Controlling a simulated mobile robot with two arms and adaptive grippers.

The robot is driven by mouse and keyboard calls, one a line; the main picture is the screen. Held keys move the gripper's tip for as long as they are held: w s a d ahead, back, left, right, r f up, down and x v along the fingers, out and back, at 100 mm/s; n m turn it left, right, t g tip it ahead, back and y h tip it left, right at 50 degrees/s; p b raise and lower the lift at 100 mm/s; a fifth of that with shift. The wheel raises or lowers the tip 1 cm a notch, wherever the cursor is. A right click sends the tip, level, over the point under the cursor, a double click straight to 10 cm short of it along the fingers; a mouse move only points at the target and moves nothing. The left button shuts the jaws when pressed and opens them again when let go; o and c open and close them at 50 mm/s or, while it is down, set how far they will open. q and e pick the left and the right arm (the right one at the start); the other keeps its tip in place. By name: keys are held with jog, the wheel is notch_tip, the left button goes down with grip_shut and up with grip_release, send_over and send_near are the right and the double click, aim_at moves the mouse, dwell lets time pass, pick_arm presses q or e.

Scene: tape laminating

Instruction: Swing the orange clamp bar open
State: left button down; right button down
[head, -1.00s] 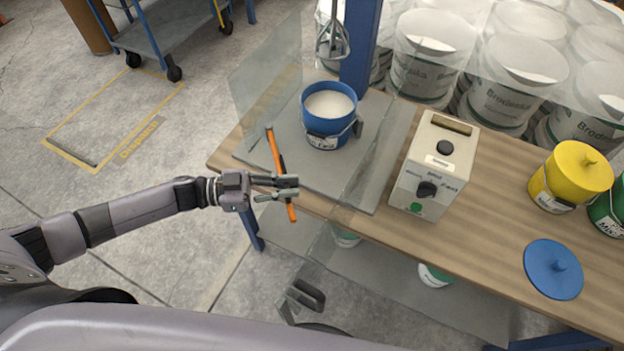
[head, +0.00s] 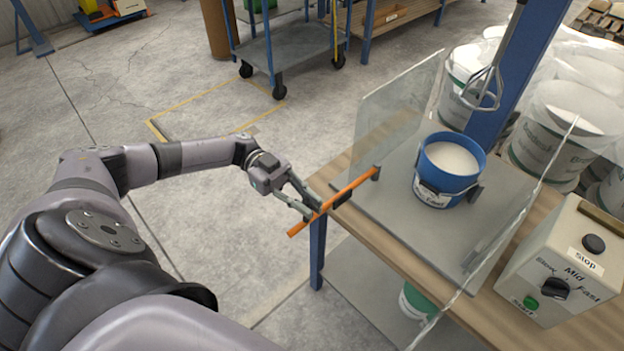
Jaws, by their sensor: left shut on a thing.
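The orange clamp bar (head: 352,185) runs from a dark pivot at the left edge of the grey base plate (head: 395,220) out past the table's front left corner. My left gripper (head: 322,208) is shut on the clamp bar, near a dark piece on it. The bar's free end sticks out below and left of the fingers, over the floor. A blue bucket (head: 443,180) with white contents stands upright on the plate, right of the bar and apart from it. My right gripper is not in view.
Clear guard panels stand left (head: 395,108) and right of the bucket. A whisk-like mixer (head: 482,88) hangs above it on a blue post. A control box (head: 565,265) stands at the right. Floor left of the table is clear, with a cart (head: 275,55) behind.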

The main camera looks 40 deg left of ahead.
pick_arm(q)
jog(key=shift+w+a, duration=0.1)
jog(key=shift+a, duration=0.2)
jog(key=shift+r, duration=0.1)
jog(key=c, duration=1.7)
grip_release()
jog(key=shift+a, duration=0.2)
jog(key=shift+o, duration=0.5)
jog(key=shift+d, duration=0.15)
jog(key=w+a, duration=0.2)
jog(key=a, duration=0.9)
jog(key=shift+a, duration=0.4)
